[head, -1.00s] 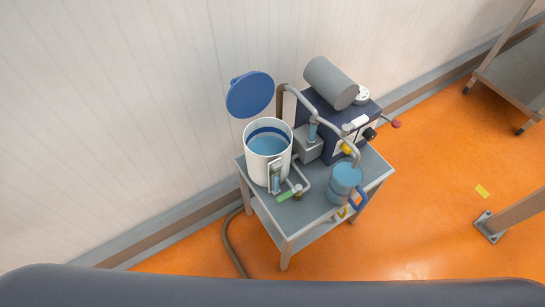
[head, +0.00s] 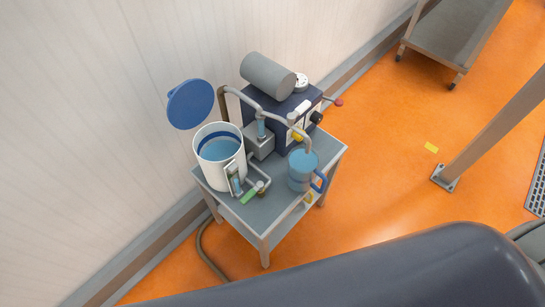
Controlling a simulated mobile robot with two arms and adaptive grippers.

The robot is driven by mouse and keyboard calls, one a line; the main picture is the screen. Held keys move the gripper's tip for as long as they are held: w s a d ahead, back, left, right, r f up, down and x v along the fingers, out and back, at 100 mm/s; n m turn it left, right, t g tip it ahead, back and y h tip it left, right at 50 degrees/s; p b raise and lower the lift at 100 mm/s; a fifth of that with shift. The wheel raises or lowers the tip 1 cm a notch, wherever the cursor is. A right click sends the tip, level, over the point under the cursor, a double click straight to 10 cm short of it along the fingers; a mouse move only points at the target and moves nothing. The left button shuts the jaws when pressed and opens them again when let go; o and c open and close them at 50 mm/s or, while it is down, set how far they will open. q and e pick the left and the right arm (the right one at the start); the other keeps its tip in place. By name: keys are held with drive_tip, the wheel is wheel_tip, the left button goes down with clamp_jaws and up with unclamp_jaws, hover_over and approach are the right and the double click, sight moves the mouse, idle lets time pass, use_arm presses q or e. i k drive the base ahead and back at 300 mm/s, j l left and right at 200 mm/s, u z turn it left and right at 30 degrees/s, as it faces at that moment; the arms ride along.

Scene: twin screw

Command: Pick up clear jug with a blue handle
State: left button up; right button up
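The clear jug (head: 301,172) looks bluish and has a blue handle (head: 320,181) on its right side. It stands upright near the right front edge of a small grey table (head: 262,213), under the end of a curved grey pipe (head: 296,131). Neither of my grippers shows in the head view, and nothing is seen touching the jug.
A white tank (head: 206,171) with blue liquid and a raised blue lid (head: 190,104) stands left of the jug. A dark machine with a grey cylinder (head: 268,75) is behind. A grey post (head: 490,130) stands right.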

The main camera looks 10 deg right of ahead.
sight(302, 168)
drive_tip(key=z, duration=1.25)
drive_tip(key=k+j+z, duration=0.2)
drive_tip(key=j, duration=0.25)
drive_tip(key=k+j+z, duration=0.2)
drive_tip(key=j, duration=0.25)
drive_tip(key=k+j+z, duration=0.2)
drive_tip(key=k+j, duration=0.15)
